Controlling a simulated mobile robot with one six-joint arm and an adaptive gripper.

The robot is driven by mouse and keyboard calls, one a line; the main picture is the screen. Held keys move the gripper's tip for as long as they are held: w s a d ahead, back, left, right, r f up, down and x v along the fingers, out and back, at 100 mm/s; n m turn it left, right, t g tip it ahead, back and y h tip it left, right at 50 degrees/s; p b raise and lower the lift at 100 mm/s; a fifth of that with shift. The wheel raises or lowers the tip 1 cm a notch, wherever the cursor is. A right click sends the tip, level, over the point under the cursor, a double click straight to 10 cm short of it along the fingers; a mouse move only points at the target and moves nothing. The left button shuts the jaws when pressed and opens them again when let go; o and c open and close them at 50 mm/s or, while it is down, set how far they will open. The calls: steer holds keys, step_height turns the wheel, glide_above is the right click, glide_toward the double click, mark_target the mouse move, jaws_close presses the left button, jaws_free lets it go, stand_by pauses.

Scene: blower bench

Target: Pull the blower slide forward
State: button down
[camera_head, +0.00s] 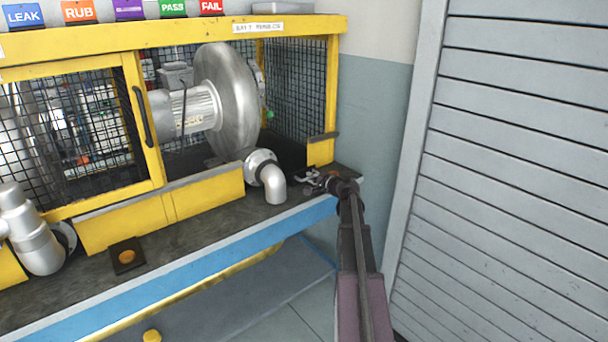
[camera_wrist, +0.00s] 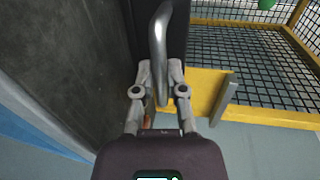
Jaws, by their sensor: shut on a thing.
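The blower (camera_head: 228,98), a round silver housing with a motor (camera_head: 188,108) on its left, sits inside the yellow mesh cage. A silver outlet elbow (camera_head: 272,182) bends down in front of it. In the wrist view, a bent grey metal handle (camera_wrist: 157,35) stands in front of a dark part, which seems to belong to the slide. My gripper (camera_wrist: 160,70) is shut on the handle, with a finger on either side. In the head view, my gripper (camera_head: 312,178) is at the right end of the bench, right of the elbow. The slide itself is mostly hidden there.
The yellow cage frame (camera_head: 160,190) and mesh (camera_head: 293,90) surround the blower. A yellow post foot (camera_head: 320,152) is close behind my gripper. The dark bench top (camera_head: 190,235) has a blue front edge (camera_head: 180,270). A grey slatted shutter (camera_head: 510,180) stands to the right.

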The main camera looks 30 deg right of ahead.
mark_target(304, 172)
steer(key=shift+s, duration=0.1)
steer(key=c, duration=0.7)
jaws_free()
steer(key=shift+w, duration=0.25)
steer(key=shift+x, duration=0.85)
steer(key=w, duration=0.4)
steer(key=shift+a+r, duration=0.15)
steer(key=shift+a, duration=0.05)
steer(key=p+v, duration=0.3)
steer(key=v, duration=1.1)
steer(key=shift+s+a+r+n+g+y+p, duration=0.15)
steer(key=shift+s+a+n+g+y+p, duration=1.15)
steer(key=shift+a, duration=3.1)
steer(key=shift+s+a+r+n+g+y+p, duration=0.1)
steer(key=shift+s+a+n+g+y+p, duration=0.4)
steer(key=shift+s+a+n+g+p, duration=2.65)
steer(key=shift+w+a+r+n+g+y+p, duration=0.25)
steer(key=shift+a+n+g+y+p, duration=0.8)
steer(key=shift+a, duration=4.55)
